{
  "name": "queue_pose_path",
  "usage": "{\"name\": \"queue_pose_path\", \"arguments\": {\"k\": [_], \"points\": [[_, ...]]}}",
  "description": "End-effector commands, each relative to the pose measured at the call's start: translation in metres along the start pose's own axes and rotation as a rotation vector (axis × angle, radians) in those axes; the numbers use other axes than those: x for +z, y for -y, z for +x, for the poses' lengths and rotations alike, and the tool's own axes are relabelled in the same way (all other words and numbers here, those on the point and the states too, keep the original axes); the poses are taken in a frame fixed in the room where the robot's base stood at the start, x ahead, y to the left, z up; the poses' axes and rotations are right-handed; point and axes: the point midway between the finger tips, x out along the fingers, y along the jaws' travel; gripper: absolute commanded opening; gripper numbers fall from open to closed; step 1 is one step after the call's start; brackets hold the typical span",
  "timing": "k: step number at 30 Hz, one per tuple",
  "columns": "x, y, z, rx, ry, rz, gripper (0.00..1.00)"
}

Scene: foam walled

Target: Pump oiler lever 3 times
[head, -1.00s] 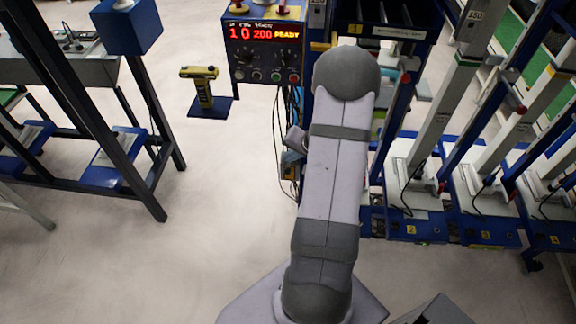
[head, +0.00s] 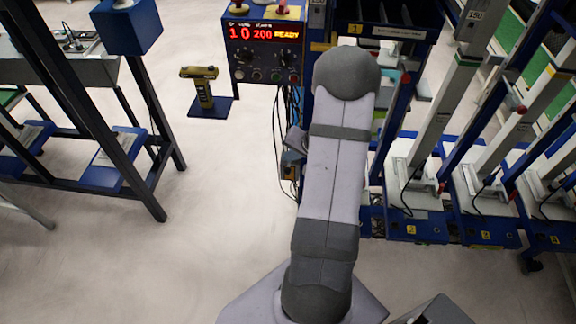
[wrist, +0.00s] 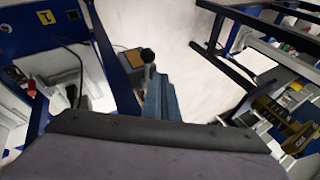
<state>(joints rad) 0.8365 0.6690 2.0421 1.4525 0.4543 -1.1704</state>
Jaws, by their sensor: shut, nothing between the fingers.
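A black ball knob (wrist: 147,55), which looks like the oiler lever's end, shows in the wrist view. A tan and dark box (wrist: 133,58) lies just behind it, probably the oiler body. My gripper (wrist: 155,85) shows as narrow blue-grey fingers, shut and empty, with their tips close below the knob. I cannot tell whether they touch it. In the head view my arm hides most of this spot.
A control box (head: 264,48) with a red display reading "10 200 READY" stands behind, with cables hanging below. A yellow tool (head: 202,88) stands on a blue base to the left. Blue frames with white columns (head: 430,110) crowd the right. Open floor (head: 225,200) lies left of my arm.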

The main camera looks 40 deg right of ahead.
Motion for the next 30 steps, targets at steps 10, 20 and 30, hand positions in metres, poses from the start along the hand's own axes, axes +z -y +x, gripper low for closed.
{"name": "queue_pose_path", "arguments": {"k": [10,20,30], "points": [[0.0028,-0.0035,0.0051,0.0,-0.001,0.0,0.0],[0.0044,-0.0045,0.0059,0.0,0.0,0.0,0.0],[0.0044,-0.0045,0.006,0.0,0.0,0.0,0.0]]}}
